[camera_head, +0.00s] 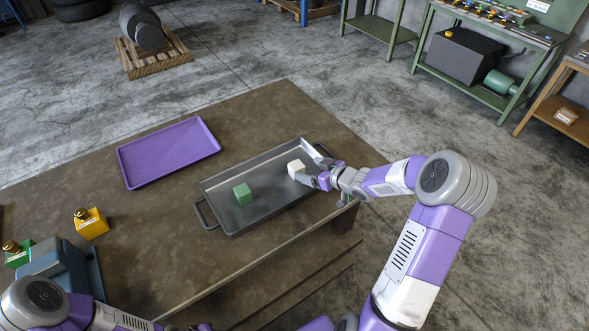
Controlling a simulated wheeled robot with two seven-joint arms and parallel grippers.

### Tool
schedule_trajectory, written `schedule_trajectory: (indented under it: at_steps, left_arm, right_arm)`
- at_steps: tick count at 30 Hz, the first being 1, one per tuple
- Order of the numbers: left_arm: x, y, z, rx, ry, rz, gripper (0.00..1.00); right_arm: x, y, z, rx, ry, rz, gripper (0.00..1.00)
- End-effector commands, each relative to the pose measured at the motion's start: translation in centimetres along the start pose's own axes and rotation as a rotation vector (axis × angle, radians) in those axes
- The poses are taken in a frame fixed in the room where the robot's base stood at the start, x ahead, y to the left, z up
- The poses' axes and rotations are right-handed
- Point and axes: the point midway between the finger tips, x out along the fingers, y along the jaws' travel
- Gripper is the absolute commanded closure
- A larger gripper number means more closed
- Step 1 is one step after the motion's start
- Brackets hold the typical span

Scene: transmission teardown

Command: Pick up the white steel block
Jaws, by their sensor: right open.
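The white steel block (295,168) sits in the right part of a grey metal tray (262,210) on the brown table. My right gripper (306,177) is open at the block's right side, with its fingers very close to it. I cannot tell whether the fingers touch the block or stand around it. A green block (243,194) sits in the same tray, left of the white one. My left arm shows at the bottom left, but its gripper cannot be made out.
An empty purple tray (169,152) lies on the table left of the grey tray. A yellow block with a brass knob (91,223) and a green one (19,254) stand at the left. The front middle of the table is clear.

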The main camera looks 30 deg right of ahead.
Motion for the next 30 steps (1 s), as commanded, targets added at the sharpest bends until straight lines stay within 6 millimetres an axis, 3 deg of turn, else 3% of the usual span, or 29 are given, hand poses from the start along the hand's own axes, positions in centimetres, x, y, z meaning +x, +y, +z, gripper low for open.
schedule_trajectory:
  at_steps: [9, 19, 30]
  left_arm:
    - [0.9, -0.3, -0.1, 0.000, 0.001, 0.000, 0.60]
    - [1.0, -0.4, -0.1, 0.000, 0.001, 0.000, 0.60]
    - [1.0, -0.4, -0.1, 0.000, 0.001, 0.000, 0.60]
  right_arm:
    - [4.6, -0.3, -0.1, 0.001, 0.001, -0.003, 0.15]
    - [5.4, -0.3, -0.2, 0.001, 0.000, 0.000, 0.15]
    - [5.4, -0.3, -0.2, 0.002, 0.000, 0.000, 0.70]
